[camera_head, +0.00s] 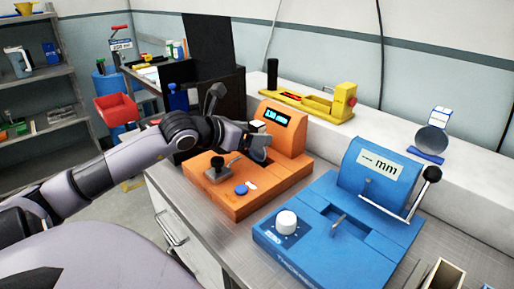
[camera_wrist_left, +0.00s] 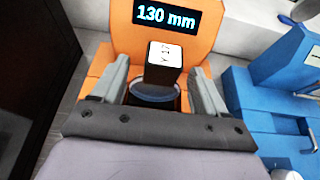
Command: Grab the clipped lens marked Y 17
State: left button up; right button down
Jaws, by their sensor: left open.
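The clipped lens marked Y 17 (camera_wrist_left: 165,54) shows in the left wrist view as a dark clip with a white label above a round bluish lens (camera_wrist_left: 153,93). It is at the orange machine (camera_wrist_left: 205,30), below the 130 mm display. My left gripper (camera_wrist_left: 160,72) is open, with one finger on each side of the clip. In the head view the left gripper (camera_head: 258,146) is over the orange machine, and the white label (camera_head: 257,126) shows just above it; most of the lens is hidden there. My right gripper is not in view.
A blue machine marked mm (camera_head: 330,225) stands right of the orange one. Another round lens (camera_head: 432,139) with a white label is on the white ledge at the right. A yellow device (camera_head: 310,103) lies on the ledge behind. A black panel (camera_head: 208,50) stands behind my left arm.

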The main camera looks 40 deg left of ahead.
pick_arm(q)
jog(key=shift+w+f, duration=0.1)
jog(key=shift+w, duration=0.2)
grip_shut()
